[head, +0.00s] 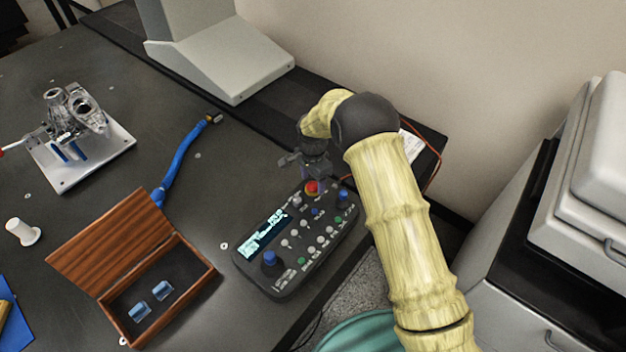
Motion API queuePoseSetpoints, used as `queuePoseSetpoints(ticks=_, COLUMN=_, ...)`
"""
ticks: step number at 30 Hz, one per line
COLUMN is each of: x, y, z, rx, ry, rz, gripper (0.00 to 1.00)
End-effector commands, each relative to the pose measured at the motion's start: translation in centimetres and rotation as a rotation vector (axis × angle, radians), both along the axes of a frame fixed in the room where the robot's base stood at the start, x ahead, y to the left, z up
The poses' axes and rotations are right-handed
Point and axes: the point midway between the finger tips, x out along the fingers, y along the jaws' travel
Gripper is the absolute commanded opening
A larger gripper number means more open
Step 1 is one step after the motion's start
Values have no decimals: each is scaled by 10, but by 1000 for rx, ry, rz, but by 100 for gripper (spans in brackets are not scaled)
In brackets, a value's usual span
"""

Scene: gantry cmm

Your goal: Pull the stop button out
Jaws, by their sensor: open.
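The red stop button (311,187) sits at the far end of a dark control box (287,283) that lies near the table's right edge. The box also has a lit screen, blue joystick knobs and several small buttons. My gripper (305,172) is at the box's far end, right by the red button and just above or behind it. It is open, and I see nothing held in it. The fingertips are small and dark, so I cannot tell whether they touch the button or stand around it.
An open wooden case (207,282) with two blue pieces lies left of the box. A blue cable (181,152) and a metal part on a white plate (112,152) lie farther left. A grey machine column (225,65) stands behind. A grey cabinet (500,290) is at right.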

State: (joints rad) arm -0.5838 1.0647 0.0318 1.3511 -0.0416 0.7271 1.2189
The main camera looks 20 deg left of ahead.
Motion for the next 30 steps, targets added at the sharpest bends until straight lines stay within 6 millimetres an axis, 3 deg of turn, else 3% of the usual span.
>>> queuePoseSetpoints(ticks=12, x=0, y=0, z=-10, rx=1, ry=-1, rz=0, gripper=57)
queuePoseSetpoints(ticks=21, x=0, y=0, z=-10, rx=1, ry=-1, rz=0, gripper=0)
queuePoseSetpoints(ticks=30, x=1, y=0, z=1, rx=1, ry=-2, rz=-1, gripper=0)
